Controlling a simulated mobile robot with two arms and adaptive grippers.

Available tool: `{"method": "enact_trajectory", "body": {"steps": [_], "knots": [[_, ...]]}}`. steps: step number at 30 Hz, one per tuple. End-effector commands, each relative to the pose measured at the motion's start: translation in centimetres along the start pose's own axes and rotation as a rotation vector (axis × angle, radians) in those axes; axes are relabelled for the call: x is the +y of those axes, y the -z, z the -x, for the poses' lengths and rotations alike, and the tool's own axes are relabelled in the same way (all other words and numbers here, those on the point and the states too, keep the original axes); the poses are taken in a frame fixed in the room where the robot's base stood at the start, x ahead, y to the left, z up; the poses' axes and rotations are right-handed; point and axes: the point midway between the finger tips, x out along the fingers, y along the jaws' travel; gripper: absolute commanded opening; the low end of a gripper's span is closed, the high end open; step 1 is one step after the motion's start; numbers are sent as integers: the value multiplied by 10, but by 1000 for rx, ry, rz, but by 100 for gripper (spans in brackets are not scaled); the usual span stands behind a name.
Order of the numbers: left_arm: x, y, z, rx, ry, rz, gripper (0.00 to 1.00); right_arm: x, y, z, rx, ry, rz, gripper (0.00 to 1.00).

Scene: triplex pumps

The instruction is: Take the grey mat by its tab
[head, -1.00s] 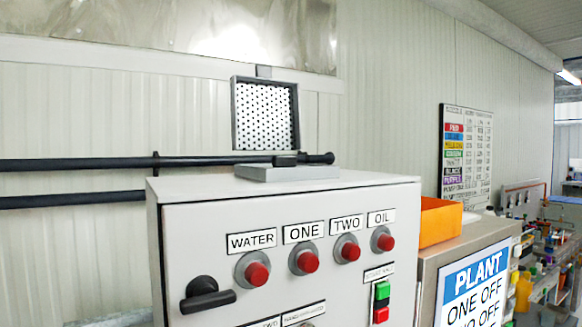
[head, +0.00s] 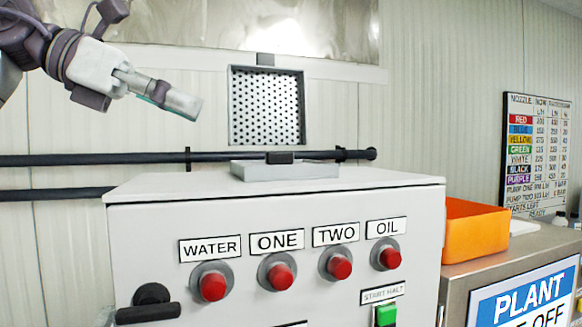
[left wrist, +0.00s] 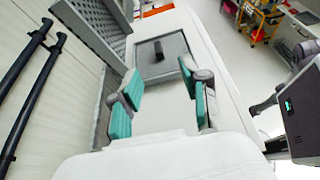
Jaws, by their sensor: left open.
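The grey mat (head: 315,171) lies flat on top of the light grey control cabinet (head: 150,187). A dark tab (head: 280,157) stands up from it. In the left wrist view the mat (left wrist: 180,67) is a grey square with the dark tab (left wrist: 158,50) near its middle. My left gripper (head: 182,103) is up and to the left of the mat in the head view, apart from it. In the left wrist view its two teal-padded fingers (left wrist: 160,93) are spread with nothing between them, and the mat and tab show beyond them. My right gripper is in neither view.
A perforated panel (head: 266,105) in a grey frame stands behind the mat. Dark pipes (head: 80,159) run along the wall. The cabinet front has red buttons (head: 281,277). An orange bin (head: 475,228) stands to the right. The cabinet top around the mat is clear.

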Motion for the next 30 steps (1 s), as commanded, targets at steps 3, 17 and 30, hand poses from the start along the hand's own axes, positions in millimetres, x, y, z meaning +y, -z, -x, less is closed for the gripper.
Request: {"method": "enact_trajectory", "body": {"steps": [3, 17, 30], "knots": [[0, 0, -25, 4, 4, -1, 46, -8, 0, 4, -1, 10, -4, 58], [1, 0, -81, -1, 4, 3, 46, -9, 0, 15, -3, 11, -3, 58], [4, 4, -128, -3, 4, 4, 46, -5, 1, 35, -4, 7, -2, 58]]}}
